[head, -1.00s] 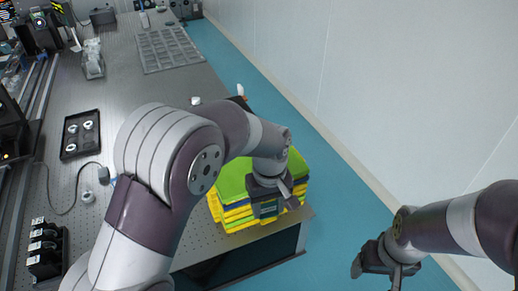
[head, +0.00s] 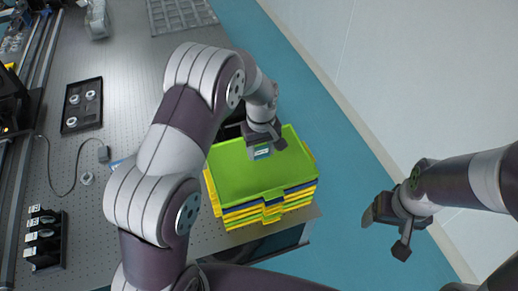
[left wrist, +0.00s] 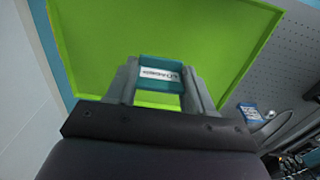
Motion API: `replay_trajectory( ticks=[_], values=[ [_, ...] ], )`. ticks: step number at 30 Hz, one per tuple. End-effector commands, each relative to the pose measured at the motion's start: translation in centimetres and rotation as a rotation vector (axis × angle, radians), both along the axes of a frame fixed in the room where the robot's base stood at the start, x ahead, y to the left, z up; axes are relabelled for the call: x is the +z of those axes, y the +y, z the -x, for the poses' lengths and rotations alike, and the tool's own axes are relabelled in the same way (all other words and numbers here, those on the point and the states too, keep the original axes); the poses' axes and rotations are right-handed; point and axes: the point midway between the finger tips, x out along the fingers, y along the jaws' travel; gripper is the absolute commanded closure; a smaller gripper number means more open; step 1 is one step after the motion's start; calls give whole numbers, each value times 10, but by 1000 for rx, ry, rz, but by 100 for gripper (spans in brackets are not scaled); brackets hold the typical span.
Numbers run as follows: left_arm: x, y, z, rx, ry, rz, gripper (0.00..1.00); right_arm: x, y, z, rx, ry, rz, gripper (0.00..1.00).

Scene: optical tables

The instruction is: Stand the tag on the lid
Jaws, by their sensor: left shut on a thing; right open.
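The tag (head: 262,153) is a small teal piece with a white printed label. It also shows in the left wrist view (left wrist: 160,73), between the two fingers. My left gripper (head: 266,147) is shut on it, over the far part of the lid. The lid (head: 250,183) is bright green, with a raised rim, on top of a stack of yellow and blue crates (head: 262,212). The lid also fills much of the left wrist view (left wrist: 110,45). I cannot tell whether the tag touches the lid. My right gripper (head: 388,231) is open and empty over the floor, right of the table.
The stack stands near the corner of the perforated optical table (head: 120,60). A black tray with round parts (head: 82,105) and a black holder (head: 44,240) are at the left. A grey grid tray (head: 180,14) is at the back. The lid's middle is bare.

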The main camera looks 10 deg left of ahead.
Motion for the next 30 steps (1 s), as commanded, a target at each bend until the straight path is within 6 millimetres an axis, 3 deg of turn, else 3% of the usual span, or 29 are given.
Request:
replay_trajectory(
  ticks=[4, 10, 20, 21, 23, 30],
  values=[
    [-11, 9, -7, 0, 3, -1, 76, 10, 0, 0, 0, 0, 0, 23],
    [-43, 9, -8, -1, 1, 0, 76, 24, 0, 0, 0, 0, 0, 23],
    [-51, 9, -8, -1, -1, 0, 76, 19, 0, 0, 0, 0, 0, 23],
    [-51, 9, -8, -1, -1, 0, 44, 19, 0, 0, 0, 1, 0, 23],
    [-50, 9, -8, -1, -1, 0, 25, 20, 0, 0, 0, 0, 0, 23],
    [-50, 8, -8, -1, -1, 0, 22, 20, 0, 0, 0, 0, 0, 23]
  ],
)
